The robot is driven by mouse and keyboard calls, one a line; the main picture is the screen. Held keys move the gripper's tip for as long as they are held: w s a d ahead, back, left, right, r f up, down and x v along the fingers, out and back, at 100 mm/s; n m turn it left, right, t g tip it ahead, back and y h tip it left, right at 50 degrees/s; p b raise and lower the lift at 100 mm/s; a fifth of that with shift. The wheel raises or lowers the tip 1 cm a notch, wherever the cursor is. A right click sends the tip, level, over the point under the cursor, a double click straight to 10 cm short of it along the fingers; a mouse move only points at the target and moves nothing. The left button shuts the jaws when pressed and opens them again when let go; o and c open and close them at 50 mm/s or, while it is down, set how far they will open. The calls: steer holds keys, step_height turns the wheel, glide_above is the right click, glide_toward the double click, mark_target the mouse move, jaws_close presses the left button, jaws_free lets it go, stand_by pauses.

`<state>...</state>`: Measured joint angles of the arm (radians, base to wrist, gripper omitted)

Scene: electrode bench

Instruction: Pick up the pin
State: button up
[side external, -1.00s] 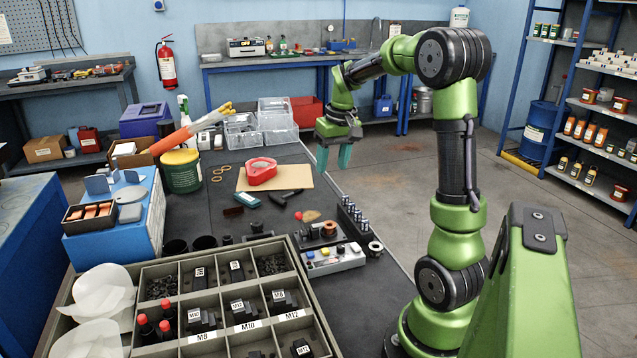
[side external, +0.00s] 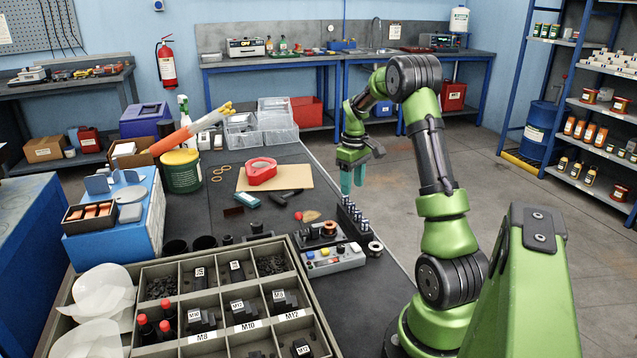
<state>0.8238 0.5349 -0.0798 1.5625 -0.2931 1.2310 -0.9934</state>
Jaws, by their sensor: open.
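Several silver pins (side external: 356,215) stand upright in a dark rack near the right edge of the bench. Which of them is the task's pin I cannot tell. My gripper (side external: 352,191) has teal fingers and points down just above the far end of the rack. Its jaws are open, though the gap between the fingers is hard to make out from this side. I see nothing held between the fingers. I cannot tell if the fingertips touch the nearest pin tops.
A grey box with knobs (side external: 333,259) and a copper-wound spool (side external: 328,230) sit left of the rack. A metal ring (side external: 375,248) lies at its near end. A compartment tray (side external: 228,336) fills the front. A red tape dispenser (side external: 262,171) sits on a tan board (side external: 297,178).

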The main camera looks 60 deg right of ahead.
mark_target(351, 213)
steer(key=shift+w+f, duration=0.15)
steer(key=shift+f, duration=3.3)
jaws_close()
